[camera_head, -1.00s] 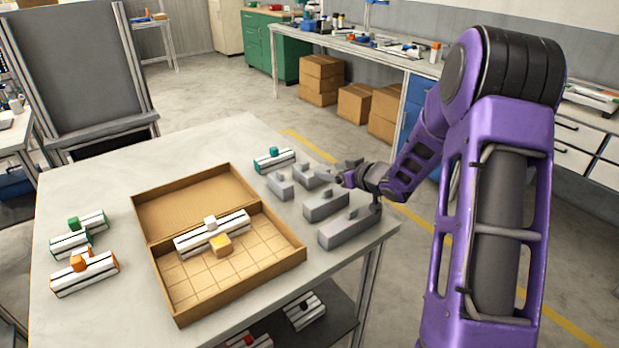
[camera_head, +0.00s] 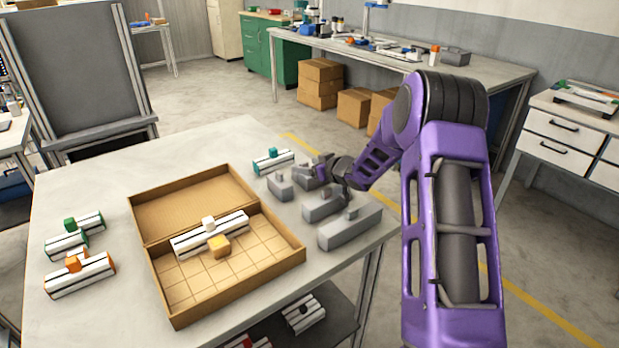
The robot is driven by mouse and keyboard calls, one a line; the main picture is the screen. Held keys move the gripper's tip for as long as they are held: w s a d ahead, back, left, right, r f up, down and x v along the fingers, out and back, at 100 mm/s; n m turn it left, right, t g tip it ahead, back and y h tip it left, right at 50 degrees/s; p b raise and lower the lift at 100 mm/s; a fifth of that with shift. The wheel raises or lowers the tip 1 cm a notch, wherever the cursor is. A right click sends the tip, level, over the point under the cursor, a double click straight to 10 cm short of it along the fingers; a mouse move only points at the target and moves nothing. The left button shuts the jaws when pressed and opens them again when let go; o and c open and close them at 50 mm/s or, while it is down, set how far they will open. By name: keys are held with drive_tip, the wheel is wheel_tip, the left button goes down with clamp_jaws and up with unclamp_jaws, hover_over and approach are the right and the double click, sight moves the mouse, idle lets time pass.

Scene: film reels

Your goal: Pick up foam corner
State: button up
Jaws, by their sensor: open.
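Several grey foam pieces lie at the right end of the table. One of them, a small angular piece (camera_head: 305,176) that may be the foam corner, lies at the far side of the group, partly hidden by my gripper. My gripper (camera_head: 322,172) is open and comes in from the right, just over or beside this piece. I cannot tell whether they touch. A small grey block (camera_head: 280,188) stands to its left. Two longer grey blocks, one in the middle (camera_head: 318,206) and one nearest the edge (camera_head: 345,229), lie in front.
A teal-knobbed bar (camera_head: 272,162) lies close behind the foam pieces. Green-knobbed (camera_head: 88,224) and orange-knobbed (camera_head: 85,276) bars lie at left.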

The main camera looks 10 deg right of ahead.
clamp_jaws()
idle(0.5)
